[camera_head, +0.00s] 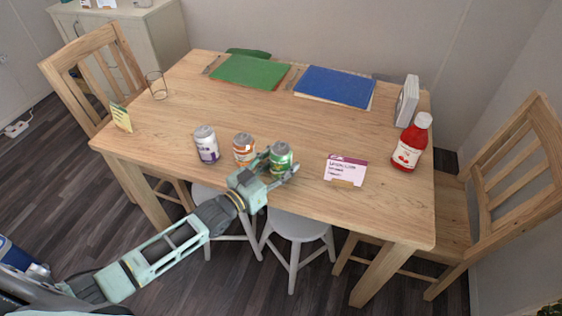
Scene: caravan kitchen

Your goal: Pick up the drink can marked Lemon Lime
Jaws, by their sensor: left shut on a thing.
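Three drink cans stand in a row near the front edge of the wooden table (225,120). The green can (280,154) is the rightmost one; its label is too small to read. My left gripper (279,171) reaches in from the front left and is shut on the green can, with fingers around its lower part. The can is upright; I cannot tell whether it is clear of the table. An orange and white can (243,148) is close to the left of the gripper. A white and purple can (206,144) is further left. My right gripper is not in view.
A white and pink card (345,168) and a red ketchup bottle (411,145) stand to the right. A glass (157,86) and a small card (120,117) are at the left. Green (250,72) and blue (335,87) mats lie at the back. The table's middle is clear.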

